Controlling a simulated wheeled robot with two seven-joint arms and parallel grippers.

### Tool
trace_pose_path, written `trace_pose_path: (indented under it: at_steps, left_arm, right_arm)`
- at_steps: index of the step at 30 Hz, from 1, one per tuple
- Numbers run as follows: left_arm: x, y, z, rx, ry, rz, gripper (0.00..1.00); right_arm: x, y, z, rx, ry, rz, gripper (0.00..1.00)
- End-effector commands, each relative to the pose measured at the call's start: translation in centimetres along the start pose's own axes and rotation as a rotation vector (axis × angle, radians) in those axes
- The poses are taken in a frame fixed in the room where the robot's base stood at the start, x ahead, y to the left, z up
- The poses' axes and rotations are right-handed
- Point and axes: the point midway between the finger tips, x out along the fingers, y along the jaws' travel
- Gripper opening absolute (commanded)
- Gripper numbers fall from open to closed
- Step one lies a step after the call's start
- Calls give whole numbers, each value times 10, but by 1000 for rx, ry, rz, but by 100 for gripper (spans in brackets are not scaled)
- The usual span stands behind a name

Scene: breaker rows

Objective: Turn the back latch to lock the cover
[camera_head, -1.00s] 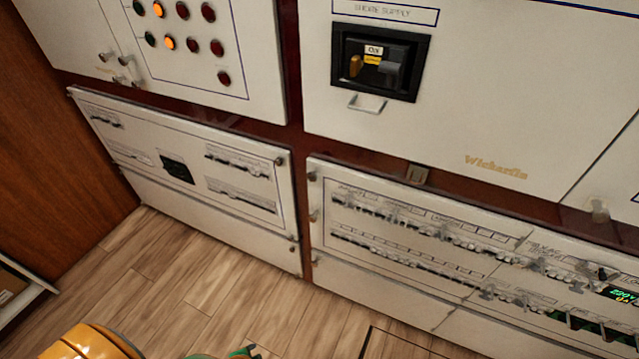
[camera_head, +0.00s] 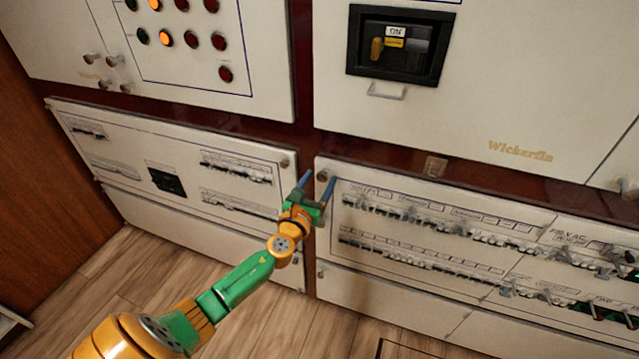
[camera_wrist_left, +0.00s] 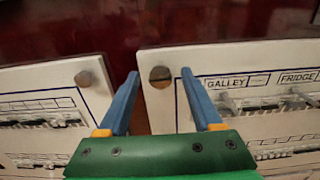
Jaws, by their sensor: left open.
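The right breaker panel cover (camera_head: 420,290) has a round latch (camera_head: 322,176) at its upper left corner. In the left wrist view this latch (camera_wrist_left: 160,77) is a round disc with a dark slot across it. My left gripper (camera_head: 318,178) is open, with its blue fingers pointing at that corner. In the left wrist view the left gripper (camera_wrist_left: 161,74) has one finger on each side of the latch, and nothing is held. I cannot tell whether the fingers touch the cover. My right gripper does not show.
The left breaker panel (camera_head: 120,155) has a similar latch (camera_head: 284,163) at its upper right corner, close to my left finger. A dark red frame (camera_head: 390,160) runs between the panels. The wooden floor (camera_head: 240,325) is clear.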

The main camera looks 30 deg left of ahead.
Motion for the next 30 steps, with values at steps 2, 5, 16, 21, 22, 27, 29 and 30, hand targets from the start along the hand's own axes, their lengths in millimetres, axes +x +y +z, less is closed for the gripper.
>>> trace_pose_path:
  at_steps: [2,5,16,21,22,27,29,30]
  left_arm:
    - [1,0,0,-1,1,0,66]
    - [0,0,0,-1,1,0,66]
    - [0,0,0,-3,2,0,0]
    - [0,0,-1,-17,2,0,0]
    - [0,0,-1,-23,2,0,0]
    - [0,0,-1,-96,1,0,0]
    - [0,0,-2,-136,2,-1,0]
    - [0,0,-2,-166,2,-1,0]
  right_arm:
    - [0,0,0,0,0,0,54]
    - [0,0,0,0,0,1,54]
    - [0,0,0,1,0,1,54]
    - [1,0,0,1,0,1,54]
    - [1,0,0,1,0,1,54]
    - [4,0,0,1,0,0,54]
    - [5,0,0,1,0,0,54]
    - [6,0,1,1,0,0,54]
